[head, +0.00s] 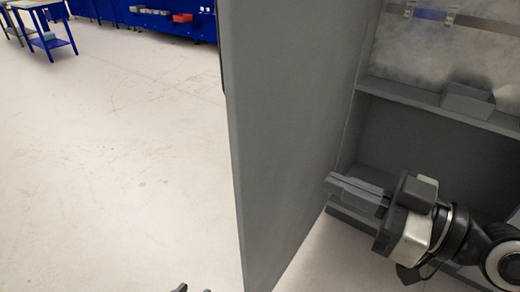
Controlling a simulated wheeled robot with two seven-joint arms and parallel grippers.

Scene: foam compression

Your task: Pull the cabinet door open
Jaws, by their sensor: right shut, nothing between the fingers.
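The grey cabinet door (290,120) stands swung out from the cabinet, its edge facing me in the middle of the head view. A dark strip, perhaps the handle, shows at its upper left edge; the rest of the outer face is hidden. My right gripper (330,180) is shut and empty, on the cabinet side of the door. Its fingertips point left at the door's inner face, close to it; I cannot tell if they touch. Only two dark tips of my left gripper (193,289) show at the bottom edge, left of the door, with a gap between them.
The cabinet interior has a grey shelf (400,98) with a grey block (467,101) on it, behind my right gripper. Pale floor (120,150) left of the door is clear. A blue table (45,30) and blue workbenches (140,18) stand far back.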

